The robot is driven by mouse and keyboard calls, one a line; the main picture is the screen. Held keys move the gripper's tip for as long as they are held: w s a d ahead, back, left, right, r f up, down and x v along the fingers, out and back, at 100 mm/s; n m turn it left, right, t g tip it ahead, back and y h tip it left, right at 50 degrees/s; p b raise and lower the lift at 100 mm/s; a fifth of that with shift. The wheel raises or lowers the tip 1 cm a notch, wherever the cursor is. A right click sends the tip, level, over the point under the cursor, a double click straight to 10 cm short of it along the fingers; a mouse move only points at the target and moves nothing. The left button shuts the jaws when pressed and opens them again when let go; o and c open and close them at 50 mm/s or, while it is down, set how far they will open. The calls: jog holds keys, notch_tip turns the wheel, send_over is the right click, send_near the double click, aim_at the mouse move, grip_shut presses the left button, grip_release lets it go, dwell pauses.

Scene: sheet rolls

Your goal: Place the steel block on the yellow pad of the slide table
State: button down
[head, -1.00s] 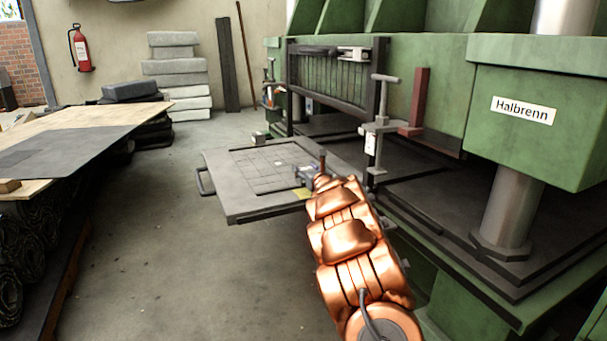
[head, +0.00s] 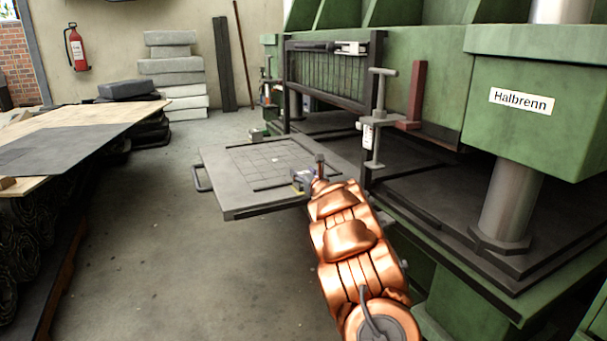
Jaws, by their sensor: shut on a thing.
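The slide table (head: 235,205) is a flat grey plate pulled out from the green press, with a square grid marked on top. My gripper (head: 300,183) is over its near right part, beyond the end of my copper-coloured arm. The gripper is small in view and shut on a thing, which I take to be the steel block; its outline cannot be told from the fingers. A sliver of the yellow pad (head: 298,191) shows right at the gripper; the rest is hidden. I cannot tell whether the block touches the pad.
The green press (head: 430,90) stands to the right, with a grey clamp-like fixture (head: 376,125) near the table. A small grey object (head: 258,135) is at the table's far corner. A sheet-covered bench (head: 75,135) stands left, with clear floor between.

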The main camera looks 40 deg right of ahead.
jog(key=shift+r, duration=0.1)
jog(key=shift+c, duration=1.6)
grip_release()
jog(key=shift+r, duration=0.1)
jog(key=shift+s+a, duration=0.15)
jog(key=shift+s, duration=0.15)
jog(key=p+v, duration=0.2)
jog(key=v, duration=0.9)
jog(key=shift+s+p, duration=0.2)
jog(key=shift+p, duration=0.2)
